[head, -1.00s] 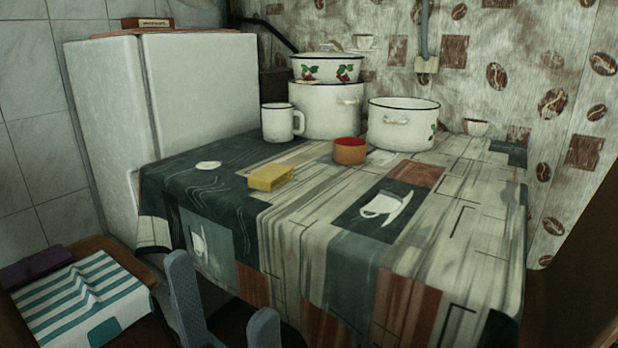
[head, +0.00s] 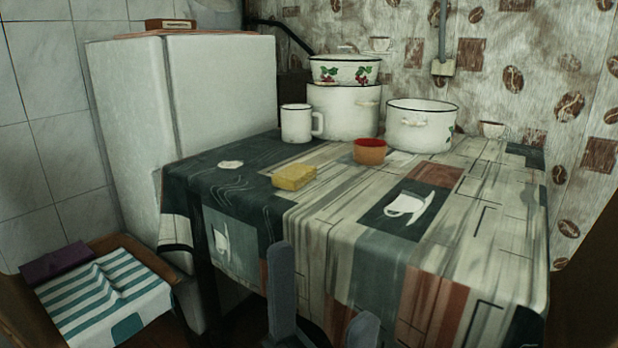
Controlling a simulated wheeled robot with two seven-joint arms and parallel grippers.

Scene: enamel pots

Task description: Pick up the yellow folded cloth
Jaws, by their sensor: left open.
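The yellow folded cloth (head: 294,177) lies flat on the patterned tablecloth, near the left front part of the table (head: 330,225). My left gripper (head: 322,300) shows at the bottom middle of the head view, in front of the table's front edge. Its two grey fingers stand apart with nothing between them. It is below and nearer than the cloth, and does not touch it. My right gripper is not in the picture.
A white fridge (head: 190,130) stands left. A striped cloth (head: 103,298) lies lower left. The table's right front is clear.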

